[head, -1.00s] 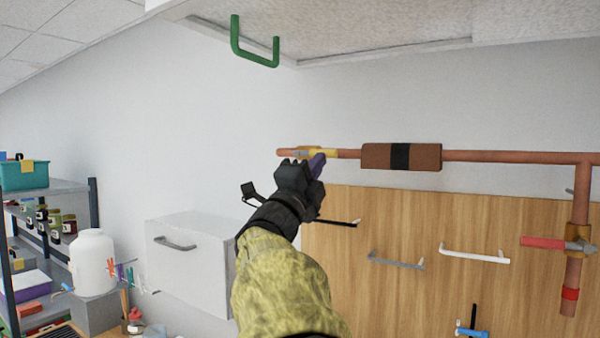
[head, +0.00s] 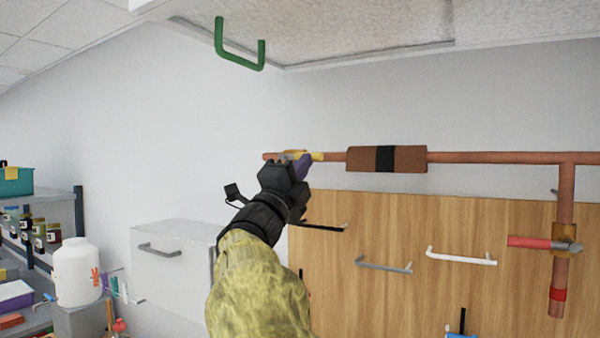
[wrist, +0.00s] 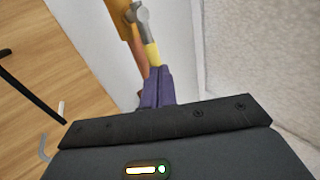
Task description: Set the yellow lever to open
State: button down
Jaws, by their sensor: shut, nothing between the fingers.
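The yellow lever (head: 317,156) sits on a valve near the left end of a copper pipe, high on the wall. In the head view it lies roughly along the pipe, pointing right. In the wrist view the lever (wrist: 152,55) joins a grey metal hub (wrist: 139,14) on the brass valve body. My gripper (head: 304,164) is shut and empty, with its purple fingers at the lever. In the wrist view the fingers (wrist: 159,72) overlap the lever's end. I cannot tell whether they touch it. The fingers and arm hide part of the valve.
A brown block with a black band (head: 386,159) is on the pipe to the right. A red-handled valve (head: 535,242) is on the downward pipe. A green handle (head: 240,58) hangs overhead. Wood panels with handles and a white cabinet (head: 170,260) stand below.

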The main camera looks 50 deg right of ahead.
jog(key=b+v, duration=0.6)
jog(key=v, duration=0.8)
jog(key=shift+b, duration=0.35)
jog(key=shift+d+f, duration=0.1)
